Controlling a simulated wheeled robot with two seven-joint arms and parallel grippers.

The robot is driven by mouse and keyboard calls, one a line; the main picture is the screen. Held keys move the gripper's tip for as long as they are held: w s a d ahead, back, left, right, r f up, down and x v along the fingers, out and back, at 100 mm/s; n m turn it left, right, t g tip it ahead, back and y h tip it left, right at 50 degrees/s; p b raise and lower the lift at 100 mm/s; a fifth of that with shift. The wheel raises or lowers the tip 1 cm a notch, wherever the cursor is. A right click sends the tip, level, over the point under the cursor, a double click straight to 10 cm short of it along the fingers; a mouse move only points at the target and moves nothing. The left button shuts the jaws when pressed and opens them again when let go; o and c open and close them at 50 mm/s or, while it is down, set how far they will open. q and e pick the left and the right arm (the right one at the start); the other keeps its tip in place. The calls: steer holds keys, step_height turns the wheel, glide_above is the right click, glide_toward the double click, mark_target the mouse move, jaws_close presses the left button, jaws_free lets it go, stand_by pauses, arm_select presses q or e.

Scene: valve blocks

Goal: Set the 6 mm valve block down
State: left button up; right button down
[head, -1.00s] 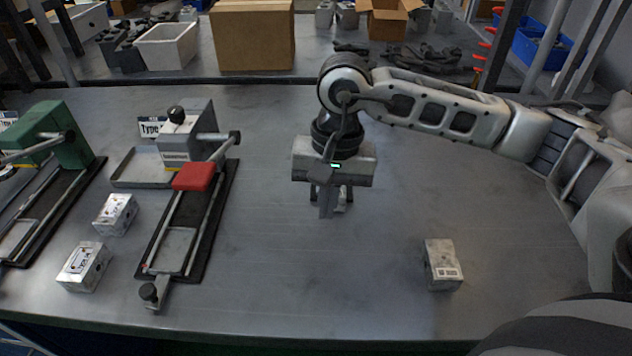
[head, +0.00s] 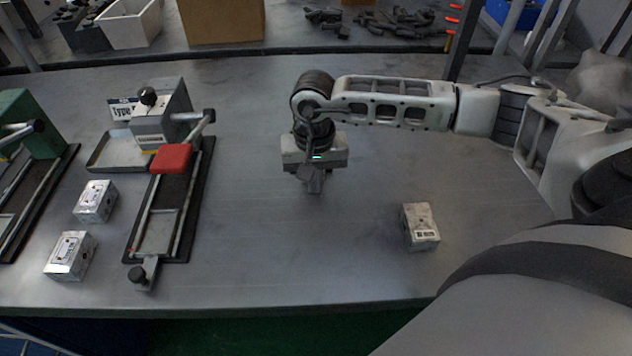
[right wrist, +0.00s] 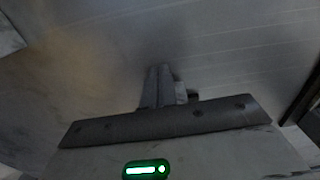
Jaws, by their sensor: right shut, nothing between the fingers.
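My right gripper (head: 314,186) points down over the bare middle of the table. Its fingers are shut with nothing between them; they also show together in the right wrist view (right wrist: 162,82). A silver valve block (head: 420,228) with a small label stands on the table to the right of the gripper, apart from it. Two more silver blocks with labelled tops stand at the left: one farther back (head: 95,202) and one nearer the front (head: 70,256). I cannot read which is the 6 mm one. My left gripper is not in view.
A fixture with a red pad (head: 171,158) and rails stands left of the gripper, with a grey tray (head: 105,166) behind. A green fixture (head: 18,110) is at the far left. A cardboard box (head: 222,20) stands beyond the table. The table between gripper and right block is clear.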

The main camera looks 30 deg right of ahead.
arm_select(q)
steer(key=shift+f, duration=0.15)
arm_select(e)
steer(key=shift+w, duration=0.2)
steer(key=shift+w+d+f+b, duration=0.2)
steer(key=shift+w+b, duration=0.1)
steer(key=shift+b, duration=0.15)
steer(key=shift+w+d+r+b, duration=0.1)
steer(key=shift+w+d+b, duration=0.15)
steer(key=shift+w+b, duration=0.2)
steer(key=shift+w+d+r+b, duration=0.1)
steer(key=shift+w+d+b, duration=0.2)
steer(key=shift+w, duration=0.15)
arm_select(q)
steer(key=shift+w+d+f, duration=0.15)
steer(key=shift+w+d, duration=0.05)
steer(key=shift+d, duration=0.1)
arm_select(e)
steer(key=shift+s+a, duration=0.1)
steer(key=shift+s, duration=0.05)
